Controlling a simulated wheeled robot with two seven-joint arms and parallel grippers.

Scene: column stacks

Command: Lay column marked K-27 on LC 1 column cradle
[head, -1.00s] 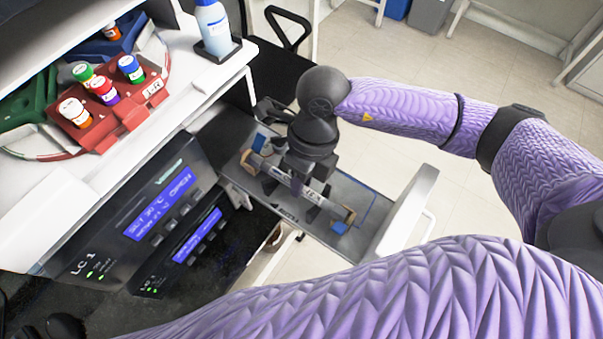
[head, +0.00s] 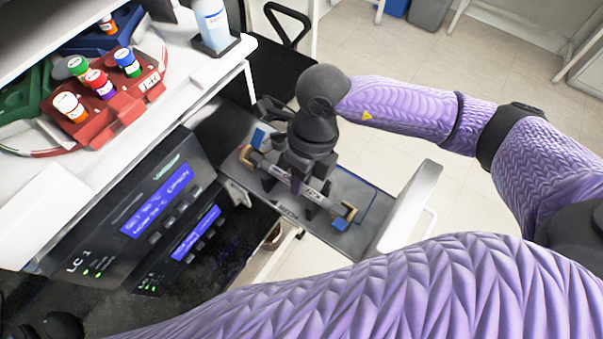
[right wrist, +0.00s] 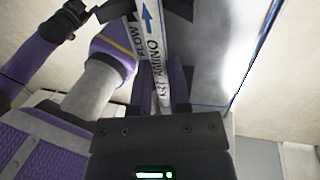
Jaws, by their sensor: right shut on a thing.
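My right gripper (head: 304,194) is shut on a slim white column (head: 313,195), low over the pulled-out grey tray (head: 290,208) beside the LC 1 unit (head: 130,217). The column lies lengthwise along the tray, with tan pieces (head: 349,211) at its ends. I cannot tell whether it touches the cradle, which is largely hidden by column and gripper. In the right wrist view the column (right wrist: 150,50) shows "FLOW", a blue arrow and "AMINO"; its K-number is unclear. A dark part, perhaps my left gripper (head: 58,328), shows at the lower left edge; its jaws are unclear.
The LC 1 display reads "OPEN". The tray has a raised light front (head: 412,205). A red rack (head: 120,105) with several capped vials and a blue-labelled bottle (head: 212,22) stand on the white bench above. Open floor lies right of the tray.

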